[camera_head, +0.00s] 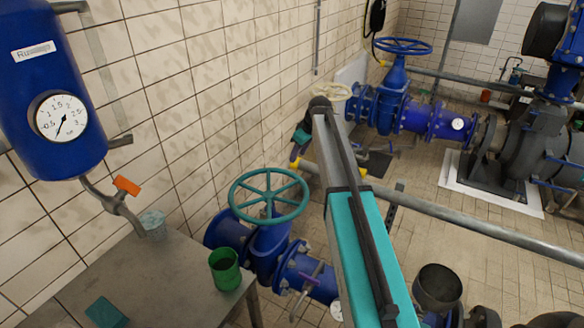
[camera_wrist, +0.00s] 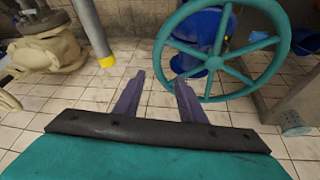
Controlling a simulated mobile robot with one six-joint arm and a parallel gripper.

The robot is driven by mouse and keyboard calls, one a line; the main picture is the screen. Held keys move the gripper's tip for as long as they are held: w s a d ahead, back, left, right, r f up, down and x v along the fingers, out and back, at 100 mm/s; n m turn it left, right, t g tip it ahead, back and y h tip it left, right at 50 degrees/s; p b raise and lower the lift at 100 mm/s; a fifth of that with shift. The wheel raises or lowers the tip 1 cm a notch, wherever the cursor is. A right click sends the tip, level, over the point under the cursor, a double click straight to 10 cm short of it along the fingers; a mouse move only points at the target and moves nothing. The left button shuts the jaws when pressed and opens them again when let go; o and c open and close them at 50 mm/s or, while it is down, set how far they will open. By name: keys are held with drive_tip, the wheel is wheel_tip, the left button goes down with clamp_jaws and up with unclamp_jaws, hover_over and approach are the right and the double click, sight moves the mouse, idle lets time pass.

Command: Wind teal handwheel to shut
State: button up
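The teal handwheel (camera_head: 269,218) is a spoked ring on a blue valve (camera_head: 268,255), left of my arm in the head view. In the wrist view the handwheel (camera_wrist: 215,63) fills the upper right, with blue valve body behind it.
A metal table (camera_head: 185,285) at lower left holds a green cup (camera_head: 225,269) and a teal block (camera_head: 105,312). A grey pipe (camera_head: 440,212) with a yellow end crosses right of the valve. Another blue handwheel (camera_head: 403,46) stands farther back. Tiled wall runs along the left.

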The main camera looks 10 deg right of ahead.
sight(292, 174)
drive_tip(key=shift+d+r, duration=0.15)
drive_tip(key=shift+d, duration=0.25)
drive_tip(key=shift+p+x, duration=2.8)
drive_tip(key=shift+x, duration=4.15)
clamp_jaws()
